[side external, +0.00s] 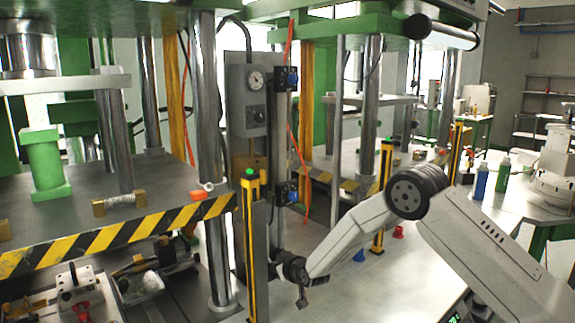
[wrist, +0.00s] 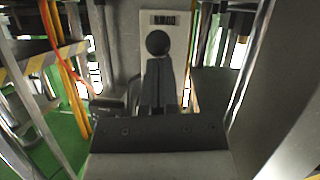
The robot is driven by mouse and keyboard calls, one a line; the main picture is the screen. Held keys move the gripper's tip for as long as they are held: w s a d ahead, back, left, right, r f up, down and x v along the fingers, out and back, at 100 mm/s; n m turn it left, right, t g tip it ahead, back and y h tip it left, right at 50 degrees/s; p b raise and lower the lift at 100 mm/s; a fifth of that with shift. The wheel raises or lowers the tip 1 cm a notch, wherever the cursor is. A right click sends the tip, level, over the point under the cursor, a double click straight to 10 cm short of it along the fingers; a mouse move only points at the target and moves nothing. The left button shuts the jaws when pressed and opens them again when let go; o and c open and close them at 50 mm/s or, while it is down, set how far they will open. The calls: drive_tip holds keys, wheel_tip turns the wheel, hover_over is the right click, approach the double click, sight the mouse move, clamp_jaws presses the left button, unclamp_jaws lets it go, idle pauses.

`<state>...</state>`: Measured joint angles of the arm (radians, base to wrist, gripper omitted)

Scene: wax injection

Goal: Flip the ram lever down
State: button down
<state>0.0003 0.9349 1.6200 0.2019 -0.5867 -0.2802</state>
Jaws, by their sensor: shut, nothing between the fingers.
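A pale plate (wrist: 172,20) with a dark printed label shows at the top middle of the wrist view. A round black knob (wrist: 158,42) stands in front of it, apparently the end of the ram lever; its shaft is hidden and its tilt cannot be told. My gripper (wrist: 159,63) is shut and empty, its dark fingers just below the knob in the picture. I cannot tell whether they touch. In the side view my gripper (side external: 301,301) hangs low right of the yellow post, and the lever cannot be made out.
A yellow-black post (side external: 251,245) with a green top stands close left of my gripper. A grey control box (side external: 249,95) with a gauge is above. A striped press table (side external: 120,240) is at left. Blue (side external: 359,255) and red (side external: 398,232) small items sit on the bench.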

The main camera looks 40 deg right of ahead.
drive_tip(key=shift+s+f, duration=0.15)
drive_tip(key=shift+f, duration=0.15)
drive_tip(key=shift+r, duration=0.65)
drive_tip(key=shift+r, duration=0.25)
drive_tip(key=r+v, duration=0.1)
drive_tip(key=v, duration=1.1)
drive_tip(key=shift+a, duration=0.2)
drive_tip(key=shift+s+r, duration=0.15)
drive_tip(key=shift+s, duration=0.05)
